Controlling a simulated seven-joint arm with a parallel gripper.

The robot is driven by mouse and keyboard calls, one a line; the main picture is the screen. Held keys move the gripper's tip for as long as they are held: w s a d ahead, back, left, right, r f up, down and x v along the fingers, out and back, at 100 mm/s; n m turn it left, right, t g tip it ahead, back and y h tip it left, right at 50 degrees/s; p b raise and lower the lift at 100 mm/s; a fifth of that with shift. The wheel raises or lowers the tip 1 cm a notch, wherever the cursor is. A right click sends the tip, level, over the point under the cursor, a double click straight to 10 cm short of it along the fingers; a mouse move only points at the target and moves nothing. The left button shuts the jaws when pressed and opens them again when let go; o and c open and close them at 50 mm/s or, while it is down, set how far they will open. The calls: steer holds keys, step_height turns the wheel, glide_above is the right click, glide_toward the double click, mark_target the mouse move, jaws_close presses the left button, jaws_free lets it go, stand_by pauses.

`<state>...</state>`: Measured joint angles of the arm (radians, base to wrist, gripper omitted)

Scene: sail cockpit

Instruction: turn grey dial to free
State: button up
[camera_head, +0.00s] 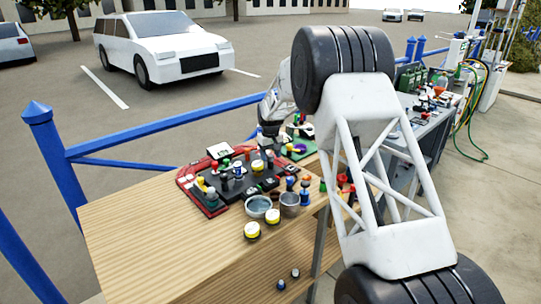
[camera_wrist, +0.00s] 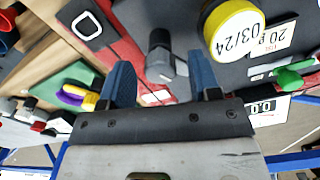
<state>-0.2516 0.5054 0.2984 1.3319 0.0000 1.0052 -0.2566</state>
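In the wrist view a grey knob with a black upper part (camera_wrist: 160,58), which looks like the grey dial, stands at the red edge of a dark panel (camera_wrist: 202,38). My gripper (camera_wrist: 160,68) is open, with one blue finger on each side of the knob. Gaps show between the fingers and the knob, and I see no contact. I cannot read a dial mark or setting. I cannot single out the dial there.
A yellow cap marked 03/24 (camera_wrist: 235,30) and a green lever (camera_wrist: 290,78) are close by on the right in the wrist view. A green plate (camera_wrist: 70,78) lies left.

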mark_target(271, 155)
steer(key=shift+r, duration=3.9)
steer(key=shift+s+d+r, duration=0.25)
steer(key=shift+r, duration=0.1)
steer(key=s+d+r+m, duration=0.1)
steer(key=s+d+r, duration=0.5)
steer(key=s, duration=0.4)
steer(key=s+d+r+m+t, duration=0.1)
steer(key=s+d+r, duration=0.4)
steer(key=s, duration=0.6)
steer(key=s+d+r+m, duration=0.1)
steer(key=s+d+r, duration=0.5)
steer(key=s, duration=0.4)
steer(key=s+d+f+m, duration=0.1)
steer(key=s+d+f, duration=0.1)
steer(key=s, duration=0.9)
steer(key=s+d+f+m+t, duration=0.1)
steer(key=s+d+f, duration=0.1)
steer(key=s, duration=1)
steer(key=s+d+f+m, duration=0.1)
steer(key=s+d+f, duration=0.1)
steer(key=s, duration=1)
steer(key=shift+s+d+f+t, duration=0.15)
steer(key=shift+d+f+t, duration=0.15)
steer(key=shift+d, duration=0.55)
